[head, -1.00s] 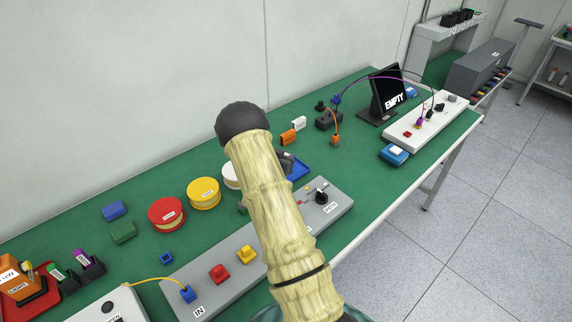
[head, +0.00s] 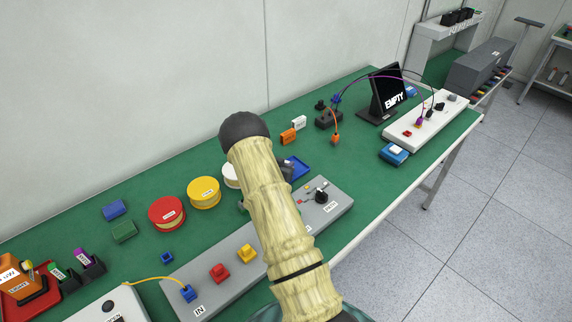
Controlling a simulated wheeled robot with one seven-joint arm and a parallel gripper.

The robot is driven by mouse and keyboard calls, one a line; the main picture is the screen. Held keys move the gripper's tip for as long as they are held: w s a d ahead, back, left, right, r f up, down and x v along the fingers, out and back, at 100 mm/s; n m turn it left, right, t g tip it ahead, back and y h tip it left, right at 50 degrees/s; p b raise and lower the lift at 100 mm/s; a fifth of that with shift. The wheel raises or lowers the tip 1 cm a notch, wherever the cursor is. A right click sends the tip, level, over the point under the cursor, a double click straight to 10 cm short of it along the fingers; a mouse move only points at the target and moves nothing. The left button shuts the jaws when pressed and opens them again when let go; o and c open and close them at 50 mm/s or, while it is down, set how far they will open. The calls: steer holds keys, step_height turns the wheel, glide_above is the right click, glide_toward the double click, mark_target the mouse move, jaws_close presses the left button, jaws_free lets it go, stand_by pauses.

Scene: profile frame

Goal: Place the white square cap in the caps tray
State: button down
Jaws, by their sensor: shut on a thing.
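My pale, wood-like arm crosses the middle of the head view and hides most of my gripper. A small dark grey part of my gripper (head: 287,170) shows just right of the arm, at the left end of a small blue tray (head: 299,167). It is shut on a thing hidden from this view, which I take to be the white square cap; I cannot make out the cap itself. The blue tray lies flat on the green bench and is partly covered by the arm and gripper; I cannot read a label on it.
A grey panel (head: 232,281) with coloured buttons and a black knob lies along the front edge. Red (head: 167,213) and yellow (head: 204,192) round containers stand left of my arm. A blue box with a white top (head: 395,153) and a black screen (head: 386,94) stand at right.

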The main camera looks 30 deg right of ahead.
steer(key=shift+f+b, duration=0.35)
steer(key=shift+f, duration=0.1)
steer(key=shift+s, duration=0.1)
steer(key=c, duration=1.3)
jaws_free()
steer(key=shift+f, duration=0.1)
steer(key=shift+o, duration=0.2)
